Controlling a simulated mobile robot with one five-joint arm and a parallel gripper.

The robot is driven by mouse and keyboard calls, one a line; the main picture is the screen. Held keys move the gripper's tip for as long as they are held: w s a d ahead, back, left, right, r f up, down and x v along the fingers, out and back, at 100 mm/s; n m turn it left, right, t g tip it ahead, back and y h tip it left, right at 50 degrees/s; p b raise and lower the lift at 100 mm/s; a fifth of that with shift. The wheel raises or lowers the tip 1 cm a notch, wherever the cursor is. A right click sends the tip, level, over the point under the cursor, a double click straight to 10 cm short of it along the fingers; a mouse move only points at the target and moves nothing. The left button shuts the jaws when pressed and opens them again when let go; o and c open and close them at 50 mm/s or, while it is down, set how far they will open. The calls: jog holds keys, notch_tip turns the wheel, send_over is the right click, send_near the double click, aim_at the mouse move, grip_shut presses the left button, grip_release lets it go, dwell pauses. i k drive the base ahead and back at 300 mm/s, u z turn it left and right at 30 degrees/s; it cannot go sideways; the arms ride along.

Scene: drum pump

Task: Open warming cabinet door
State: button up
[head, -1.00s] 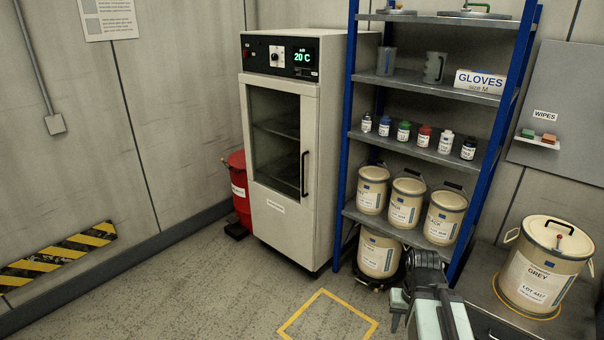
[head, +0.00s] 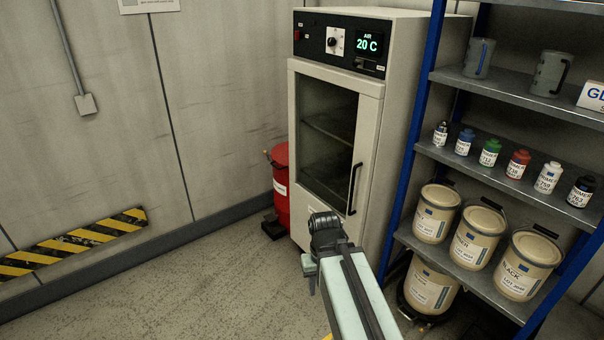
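The warming cabinet (head: 405,90) stands against the back wall, and its panel reads AIR 20 C. Its glass-fronted door (head: 367,125) looks shut, with a dark vertical bar handle (head: 353,190) on its right side. Empty-looking shelves show through the glass. My gripper (head: 310,284) is at the dark end of my arm, low in the picture, in front of the cabinet's lower part. It looks apart from the handle, below and left of it in the picture. The fingers are too small and dark to read.
A red drum (head: 281,187) stands left of the cabinet. A blue-framed shelf rack (head: 412,140) with bottles, jugs and several paint pails stands close on the right. One more pail (head: 430,287) is low under the rack. The floor (head: 190,270) at left is clear.

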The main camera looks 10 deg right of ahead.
aim_at(304, 203)
jog(key=u, duration=0.7)
jog(key=i, duration=1.1)
jog(key=u, duration=0.55)
jog(key=k, duration=0.75)
jog(key=u, duration=0.2)
jog(key=i, duration=0.75)
jog(key=z, duration=0.05)
